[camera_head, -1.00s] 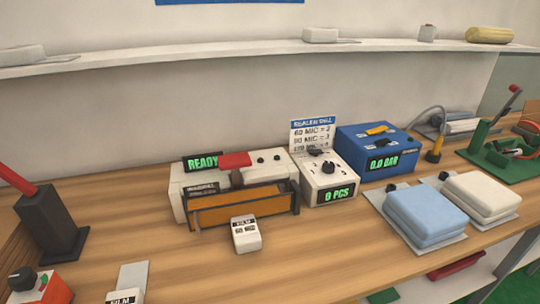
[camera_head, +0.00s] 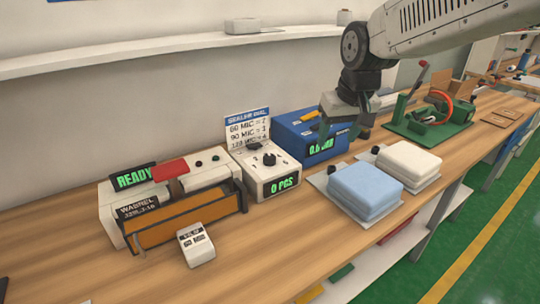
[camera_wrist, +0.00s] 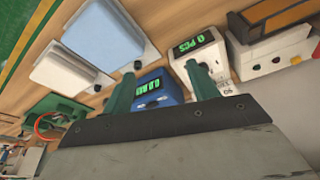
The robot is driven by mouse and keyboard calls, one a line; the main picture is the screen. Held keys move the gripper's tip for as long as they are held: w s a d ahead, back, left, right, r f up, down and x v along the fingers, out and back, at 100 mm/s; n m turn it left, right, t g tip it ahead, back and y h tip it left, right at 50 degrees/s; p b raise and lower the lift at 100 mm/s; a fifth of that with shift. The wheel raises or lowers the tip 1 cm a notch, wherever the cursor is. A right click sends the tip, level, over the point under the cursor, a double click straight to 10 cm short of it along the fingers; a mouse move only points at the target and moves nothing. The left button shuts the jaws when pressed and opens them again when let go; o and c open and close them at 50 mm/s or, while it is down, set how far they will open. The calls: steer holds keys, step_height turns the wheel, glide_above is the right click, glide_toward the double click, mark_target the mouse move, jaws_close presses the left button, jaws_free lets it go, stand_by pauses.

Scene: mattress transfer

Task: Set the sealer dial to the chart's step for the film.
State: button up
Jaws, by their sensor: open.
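The white dial box (camera_head: 280,178) reads 0 PCS and has a black dial (camera_head: 268,158) on top. Its pointer setting is too small to tell. The sealer dial chart (camera_head: 248,128) stands behind it, listing 60 MIC = 2, 90 MIC = 3 and a 120 MIC line that looks like 4. The film block (camera_head: 197,247) lies in front of the sealer (camera_head: 190,205); its label looks like 60 MIC. My gripper (camera_head: 338,130) is open and empty, over the blue box, right of the dial. In the wrist view its fingers (camera_wrist: 160,88) point toward the boxes; the dial is not clearly visible there.
The blue box (camera_head: 303,140) with a pressure readout stands right of the dial box. Blue (camera_head: 366,190) and white (camera_head: 408,162) folded pads lie to the right on grey plates. A green fixture (camera_head: 430,115) stands farther right. Bare bench lies in front of the dial box.

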steer(key=n+y, duration=0.1)
steer(key=n, duration=0.1)
glide_toward(270, 156)
steer(key=f, duration=0.1)
steer(key=shift+t, duration=0.5)
steer(key=x, duration=0.8)
steer(key=shift+s+a+f, duration=0.1)
steer(key=shift+s+f, duration=0.05)
steer(key=shift+s, duration=0.1)
steer(key=c, duration=1)
